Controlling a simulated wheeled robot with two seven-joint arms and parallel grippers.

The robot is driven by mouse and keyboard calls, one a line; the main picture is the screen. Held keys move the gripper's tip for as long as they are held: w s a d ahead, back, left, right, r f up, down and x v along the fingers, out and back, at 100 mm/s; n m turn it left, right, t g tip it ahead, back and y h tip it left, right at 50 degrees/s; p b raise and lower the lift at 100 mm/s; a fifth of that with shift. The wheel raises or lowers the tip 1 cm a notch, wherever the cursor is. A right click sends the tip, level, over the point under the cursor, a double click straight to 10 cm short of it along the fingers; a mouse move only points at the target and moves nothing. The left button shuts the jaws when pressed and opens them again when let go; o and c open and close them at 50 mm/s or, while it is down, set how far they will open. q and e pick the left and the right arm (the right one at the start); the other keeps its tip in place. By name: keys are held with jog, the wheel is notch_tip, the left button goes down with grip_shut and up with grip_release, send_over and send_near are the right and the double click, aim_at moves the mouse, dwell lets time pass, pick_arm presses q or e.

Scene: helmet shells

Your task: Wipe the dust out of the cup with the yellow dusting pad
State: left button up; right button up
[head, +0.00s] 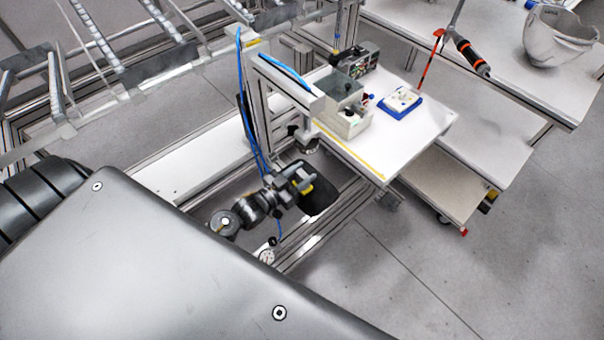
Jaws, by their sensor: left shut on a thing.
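My left gripper (295,182) is in the middle of the head view, by the frame at the near end of the white workbench. Its jaws are shut on the yellow dusting pad (304,186), of which only a small yellow patch shows. A dark, rounded thing (319,197), which may be the cup, lies right beside and below the jaws. Its inside and any dust cannot be made out, and I cannot tell whether the pad touches it. My right gripper is not in view.
The white workbench (405,148) carries a boxy device (345,118) and a blue tray (400,103). A metal post (252,90) with blue hoses stands beside the gripper. A pale helmet shell (557,40) sits on the far right table. Open floor lies at the lower right.

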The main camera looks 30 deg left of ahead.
pick_arm(q)
jog(key=shift+d, duration=0.15)
jog(key=shift+s+d+p, duration=0.25)
jog(key=shift+s+d, duration=0.05)
jog(key=shift+d, duration=0.45)
jog(key=shift+s+d+p, duration=0.25)
jog(key=shift+d, duration=0.45)
jog(key=shift+a, duration=0.15)
jog(key=shift+w+a, duration=0.3)
jog(key=shift+a, duration=0.45)
jog(key=shift+w+a, duration=0.25)
jog(key=shift+a, duration=0.5)
jog(key=shift+d+f, duration=0.1)
jog(key=shift+d, duration=0.05)
jog(key=shift+s+d+p, duration=0.2)
jog(key=shift+s+d, duration=0.1)
jog(key=shift+d, duration=0.45)
jog(key=shift+s+d+p, duration=0.2)
jog(key=shift+s+d, duration=0.1)
jog(key=shift+d, duration=0.45)
jog(key=shift+w+a, duration=0.1)
jog(key=shift+a, duration=0.05)
